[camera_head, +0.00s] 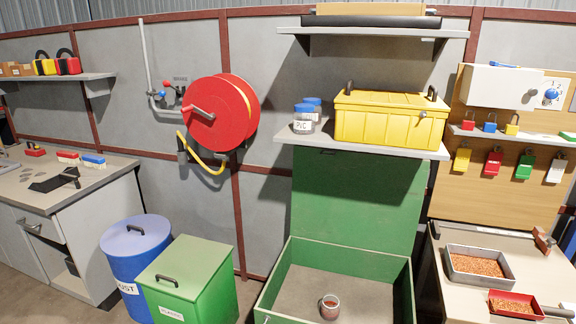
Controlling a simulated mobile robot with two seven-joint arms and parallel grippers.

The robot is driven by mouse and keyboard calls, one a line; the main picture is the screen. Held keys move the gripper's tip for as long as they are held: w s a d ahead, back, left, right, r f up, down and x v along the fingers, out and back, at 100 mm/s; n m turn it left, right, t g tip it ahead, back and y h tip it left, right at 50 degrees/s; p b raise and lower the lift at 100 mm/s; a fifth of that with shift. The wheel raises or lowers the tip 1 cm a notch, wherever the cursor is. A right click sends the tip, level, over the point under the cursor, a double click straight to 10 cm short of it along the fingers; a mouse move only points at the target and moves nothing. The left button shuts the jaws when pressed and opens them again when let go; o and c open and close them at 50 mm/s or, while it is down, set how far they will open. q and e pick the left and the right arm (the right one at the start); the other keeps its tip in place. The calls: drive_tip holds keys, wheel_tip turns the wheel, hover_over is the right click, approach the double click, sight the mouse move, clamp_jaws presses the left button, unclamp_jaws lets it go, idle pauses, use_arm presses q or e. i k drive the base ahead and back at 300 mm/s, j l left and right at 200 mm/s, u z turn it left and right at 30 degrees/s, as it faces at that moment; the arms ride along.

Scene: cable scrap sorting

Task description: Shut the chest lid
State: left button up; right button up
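The large green chest (408,290) stands open on the floor at the bottom centre. Its green lid (355,200) is raised upright behind the box, its upper part close under the wall shelf. A small jar with reddish-brown contents (330,307) sits on the chest's floor. The front of the chest is cut off by the bottom edge of the picture. Neither of my grippers shows in the head view.
A shelf (430,153) with a yellow toolbox (390,120) and jars hangs above the lid. A lidded green bin (190,280) and blue drum (137,262) stand left of the chest. A bench (510,255) with trays stands right. A red hose reel (220,110) hangs on the wall.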

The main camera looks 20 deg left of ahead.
sight(373, 202)
drive_tip(key=i+j+u, duration=0.3)
drive_tip(key=i+j, duration=0.3)
drive_tip(key=j, duration=0.2)
drive_tip(key=i+j+u, duration=0.35)
drive_tip(key=i+j, duration=0.3)
drive_tip(key=i+j+u, duration=0.3)
drive_tip(key=i, duration=0.5)
drive_tip(key=j, duration=0.1)
